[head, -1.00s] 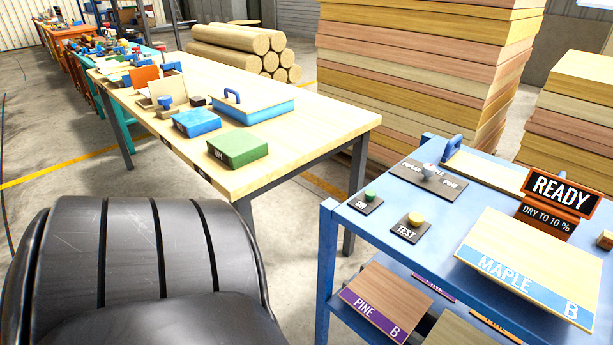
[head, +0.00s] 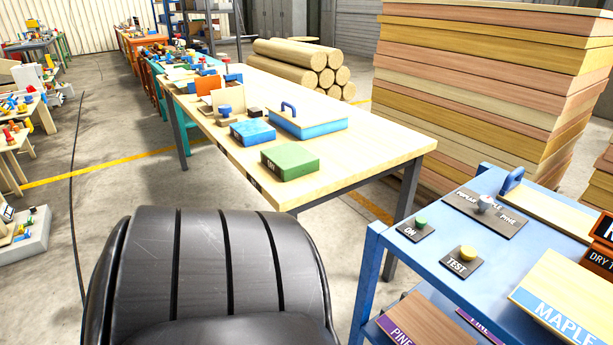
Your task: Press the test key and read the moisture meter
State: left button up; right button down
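The yellow test key (head: 467,253) sits on a dark plate marked TEST (head: 457,267) on the blue cart (head: 433,263) at the right. A green key (head: 421,222) on a plate marked ON is beside it. Behind them a selector knob (head: 484,203) stands on a plate with wood names, POPLAR and PINE among them. The moisture meter's orange-framed display (head: 603,235) is cut off by the right edge, so its reading cannot be made out. A board labelled MAPLE (head: 568,290) lies in front. Neither of my grippers is in view.
A wooden table (head: 375,148) with a green block (head: 290,160) and blue blocks stands left of the cart. A tall board stack (head: 480,85) is behind. Pine boards (head: 425,322) lie on the cart's lower shelf. Open floor (head: 120,215) is at the left.

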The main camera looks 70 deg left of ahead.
aim_at(469, 253)
jog(key=u, duration=1.25)
